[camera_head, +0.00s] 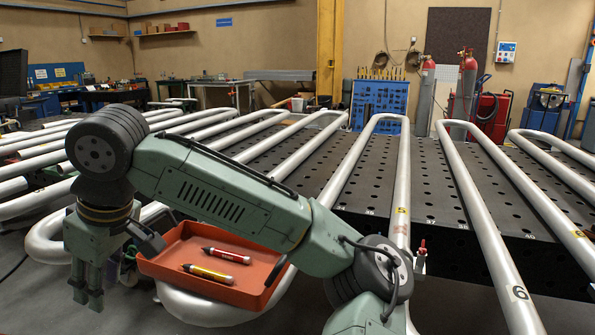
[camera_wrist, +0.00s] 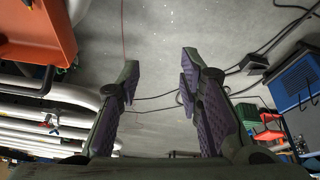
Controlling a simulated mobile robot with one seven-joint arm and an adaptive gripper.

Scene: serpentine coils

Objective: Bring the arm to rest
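My gripper (camera_head: 88,298) hangs at the left in the head view, pointing down, beside the left end of an orange-red tray. In the wrist view my gripper (camera_wrist: 157,72) shows its two fingers spread apart, with only grey floor between them. It is open and empty. My arm reaches across the head view from the lower right to the upper left, in front of the pipes and part of the tray.
The orange-red tray (camera_head: 163,270) holds a red marker (camera_head: 227,255) and a yellow marker (camera_head: 208,274). Silver serpentine pipes (camera_head: 487,235) lie across a black perforated table (camera_head: 440,190). Gas cylinders (camera_head: 466,90) stand at the back. The floor (camera_wrist: 150,30) below my gripper is clear.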

